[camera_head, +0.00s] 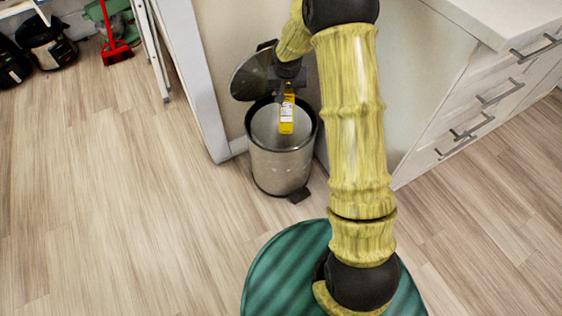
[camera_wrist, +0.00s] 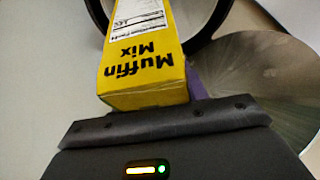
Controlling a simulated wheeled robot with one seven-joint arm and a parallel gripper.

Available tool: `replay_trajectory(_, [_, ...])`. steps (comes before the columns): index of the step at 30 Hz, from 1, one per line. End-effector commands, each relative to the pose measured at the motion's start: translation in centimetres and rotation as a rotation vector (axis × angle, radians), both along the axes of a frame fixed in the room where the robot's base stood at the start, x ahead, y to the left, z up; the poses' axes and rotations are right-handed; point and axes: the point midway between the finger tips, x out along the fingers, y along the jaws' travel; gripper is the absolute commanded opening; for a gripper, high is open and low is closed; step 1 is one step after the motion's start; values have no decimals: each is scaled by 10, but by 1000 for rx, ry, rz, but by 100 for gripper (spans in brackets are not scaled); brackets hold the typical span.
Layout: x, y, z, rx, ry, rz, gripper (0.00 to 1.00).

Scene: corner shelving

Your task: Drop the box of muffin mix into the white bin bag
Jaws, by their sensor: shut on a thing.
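The yellow box of muffin mix (camera_head: 287,112) hangs below my gripper (camera_head: 287,86), over the open mouth of the metal pedal bin. In the wrist view the box (camera_wrist: 148,62) shows its "Muffin Mix" lettering and a white label, and it sticks out from my gripper (camera_wrist: 160,112), which is shut on it. The bin (camera_head: 282,165) stands on the floor with its round lid (camera_head: 250,75) raised. A pale grey-white lining, perhaps the white bin bag (camera_head: 265,122), shows inside the rim. The fingertips are mostly hidden.
A white wall end (camera_head: 212,110) stands close to the left of the bin. A white drawer cabinet (camera_head: 460,110) stands to the right. Open wooden floor (camera_head: 110,190) lies to the left. A red dustpan (camera_head: 115,50) is at the far left back.

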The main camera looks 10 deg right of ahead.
Motion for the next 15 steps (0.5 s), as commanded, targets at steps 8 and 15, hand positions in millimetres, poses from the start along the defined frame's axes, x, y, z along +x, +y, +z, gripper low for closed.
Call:
replay_trajectory(8, [0, 0, -56, 1, -1, -1, 0])
replay_trajectory(15, [0, 0, -56, 1, -1, -1, 0])
